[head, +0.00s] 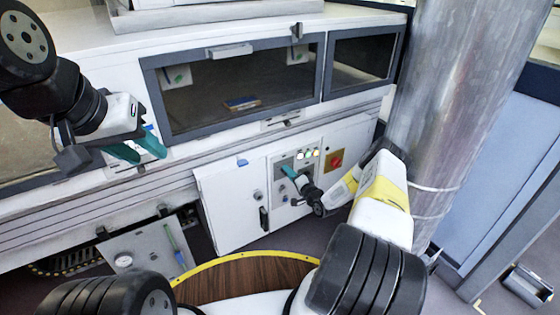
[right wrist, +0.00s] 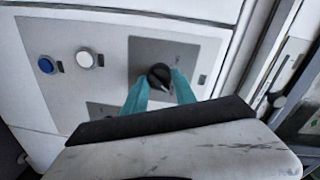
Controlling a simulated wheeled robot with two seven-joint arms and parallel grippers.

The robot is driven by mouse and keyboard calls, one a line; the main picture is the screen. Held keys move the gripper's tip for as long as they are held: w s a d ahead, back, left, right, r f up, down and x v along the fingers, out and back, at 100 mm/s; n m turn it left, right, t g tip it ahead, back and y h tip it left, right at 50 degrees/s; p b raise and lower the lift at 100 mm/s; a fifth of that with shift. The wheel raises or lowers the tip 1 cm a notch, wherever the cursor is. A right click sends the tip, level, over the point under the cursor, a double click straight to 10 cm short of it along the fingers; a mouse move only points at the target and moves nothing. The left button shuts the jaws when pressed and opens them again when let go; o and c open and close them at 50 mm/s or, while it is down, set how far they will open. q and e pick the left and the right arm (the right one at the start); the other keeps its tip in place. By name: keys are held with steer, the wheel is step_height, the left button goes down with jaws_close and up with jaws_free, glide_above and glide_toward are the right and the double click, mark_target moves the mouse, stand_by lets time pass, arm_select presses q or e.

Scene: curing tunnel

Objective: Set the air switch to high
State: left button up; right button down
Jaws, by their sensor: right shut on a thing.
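A round black knob (right wrist: 160,75), apparently the air switch, sits on a grey plate (right wrist: 200,50) in the right wrist view. The teal fingertips of my right gripper (right wrist: 160,84) are closed on either side of it. Its setting and labels are too small to read. In the head view my right gripper (head: 290,173) is at the grey control panel (head: 280,165) on the white cabinet and hides the knob. My left gripper (head: 137,149) is open and empty, in front of the machine at the left.
A blue button (right wrist: 46,65) and a white button (right wrist: 86,59) are left of the knob. A metal column (head: 450,90) stands close on the right.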

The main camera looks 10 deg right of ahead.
steer(key=shift+d+m, duration=0.1)
steer(key=shift+m, duration=1.1)
steer(key=shift+f, duration=0.1)
steer(key=c, duration=1)
jaws_free()
steer(key=v, duration=0.8)
steer(key=shift+w, duration=0.1)
